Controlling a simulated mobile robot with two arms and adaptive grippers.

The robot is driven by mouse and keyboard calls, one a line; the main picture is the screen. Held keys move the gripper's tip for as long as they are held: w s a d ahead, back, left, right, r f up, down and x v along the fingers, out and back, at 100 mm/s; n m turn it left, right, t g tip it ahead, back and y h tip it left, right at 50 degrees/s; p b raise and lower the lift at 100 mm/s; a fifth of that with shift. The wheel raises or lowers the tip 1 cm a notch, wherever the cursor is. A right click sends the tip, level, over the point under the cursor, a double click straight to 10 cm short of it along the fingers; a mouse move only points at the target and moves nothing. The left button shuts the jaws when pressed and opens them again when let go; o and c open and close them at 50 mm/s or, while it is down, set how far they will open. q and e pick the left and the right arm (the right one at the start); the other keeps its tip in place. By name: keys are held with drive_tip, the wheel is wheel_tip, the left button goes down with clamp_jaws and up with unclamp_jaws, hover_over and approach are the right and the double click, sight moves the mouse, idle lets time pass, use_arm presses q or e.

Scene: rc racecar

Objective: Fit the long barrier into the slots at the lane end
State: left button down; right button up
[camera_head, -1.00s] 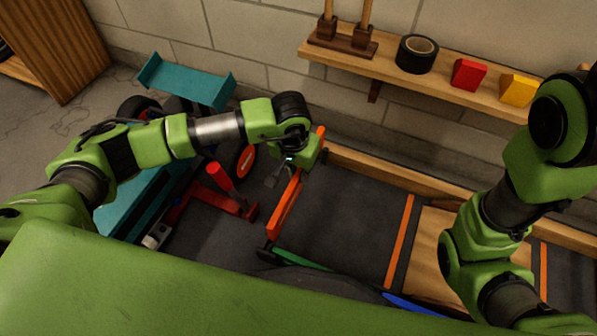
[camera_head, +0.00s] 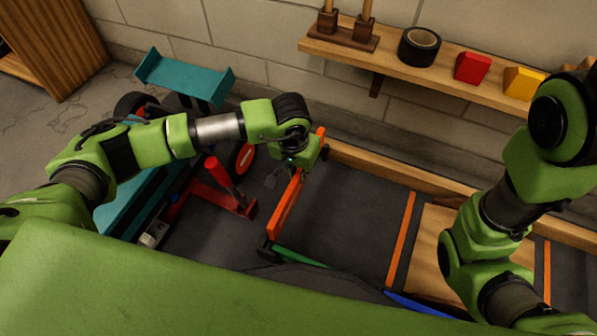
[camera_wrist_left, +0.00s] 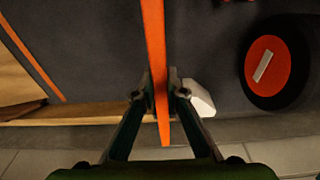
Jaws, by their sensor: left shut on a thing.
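The long orange barrier (camera_head: 286,211) stands on edge across the left end of the dark lane in the head view. My left gripper (camera_head: 290,169) is shut on it toward its far end. In the left wrist view the barrier (camera_wrist_left: 155,45) runs between the two fingers (camera_wrist_left: 161,92), and its end sticks out past them. A dark bracket (camera_head: 269,248) is at the barrier's near end, and another dark piece (camera_head: 324,151) is by its far end. I cannot tell whether the barrier sits in any slot. My right gripper is out of view; only its arm shows.
A teal car with a rear wing (camera_head: 186,77) and a red stand (camera_head: 226,201) are left of the barrier. A wooden rail (camera_head: 385,180) runs along the wall, below a shelf (camera_head: 390,68) with black tape (camera_head: 419,46). A green strip (camera_head: 299,257) edges the near side.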

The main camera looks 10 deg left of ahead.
sight(299, 182)
use_arm(q)
drive_tip(key=shift+f+b, duration=0.95)
drive_tip(key=shift+f, duration=0.35)
drive_tip(key=shift+f+b, duration=0.35)
drive_tip(key=shift+f, duration=0.05)
drive_tip(key=shift+s+f+b, duration=0.15)
drive_tip(key=shift+f+b, duration=0.5)
drive_tip(key=shift+r, duration=0.25)
drive_tip(key=shift+d+r+p, duration=0.15)
drive_tip(key=shift+r+p, duration=0.65)
drive_tip(key=shift+p, duration=0.25)
drive_tip(key=shift+r+p, duration=0.6)
drive_tip(key=shift+r, duration=0.4)
drive_tip(key=shift+w, duration=0.2)
